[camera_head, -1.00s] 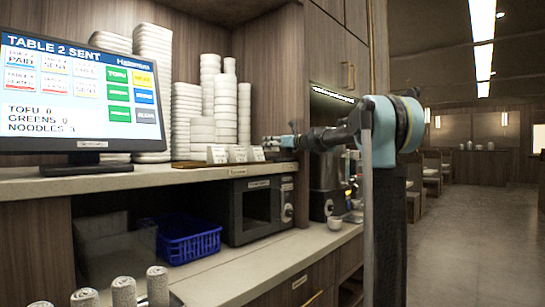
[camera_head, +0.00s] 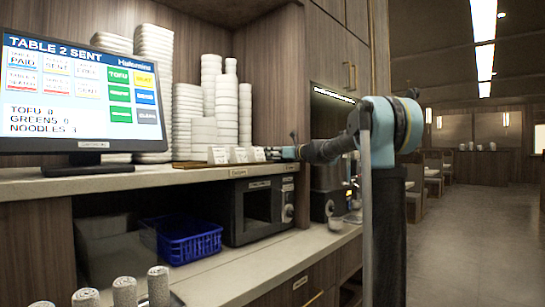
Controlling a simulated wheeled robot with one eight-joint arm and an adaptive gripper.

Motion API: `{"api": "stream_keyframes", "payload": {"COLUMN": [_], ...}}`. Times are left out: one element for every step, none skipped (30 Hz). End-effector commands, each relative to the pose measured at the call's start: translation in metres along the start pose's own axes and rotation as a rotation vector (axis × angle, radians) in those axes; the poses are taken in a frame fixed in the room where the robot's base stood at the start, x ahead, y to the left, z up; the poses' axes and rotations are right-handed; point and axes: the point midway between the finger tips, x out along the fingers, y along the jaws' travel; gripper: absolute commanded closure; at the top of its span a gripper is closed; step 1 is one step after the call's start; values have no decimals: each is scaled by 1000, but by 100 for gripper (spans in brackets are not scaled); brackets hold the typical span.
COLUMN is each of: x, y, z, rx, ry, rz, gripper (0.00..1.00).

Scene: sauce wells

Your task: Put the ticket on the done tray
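Several small white cards (camera_head: 238,155), which may include the ticket, stand in a row on the upper shelf, right of the monitor. A thin brown tray (camera_head: 189,166) lies at their left; I cannot read whether it is the done tray. My gripper (camera_head: 274,154) is at the right end of the card row, close to the rightmost card. It is small and dark in this view, so its fingers, any contact and anything held cannot be made out.
White stacked bowls and cups (camera_head: 203,125) stand behind the cards. The monitor (camera_head: 82,95) stands at left. Below are a blue basket (camera_head: 190,246), a black microwave (camera_head: 262,210) and rolled white items (camera_head: 125,291). A small cup (camera_head: 335,223) stands on the lower counter.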

Motion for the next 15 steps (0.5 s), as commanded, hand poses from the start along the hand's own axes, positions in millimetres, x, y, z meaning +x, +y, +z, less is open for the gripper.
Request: {"api": "stream_keyframes", "payload": {"x": [0,0,0,0,0,0,0,-2,-5,-8,-11,-17,-22,-27,-35], "y": [0,0,0,0,0,0,0,0,0,0,0,0,0,0,-1], "z": [0,0,0,0,0,1,2,1,1,1,1,1,1,1,1], "rx": [0,0,0,0,0,0,0,0,0,0,0,0,0,0,0], "ry": [0,0,0,0,0,0,0,0,0,0,0,0,0,0,0], "rz": [0,0,0,0,0,0,0,-1,-1,-1,-1,-1,-1,-2,-3], "gripper": [34,34,34,34,34,34,34,34,34,34,34,34,34,34,34]}}
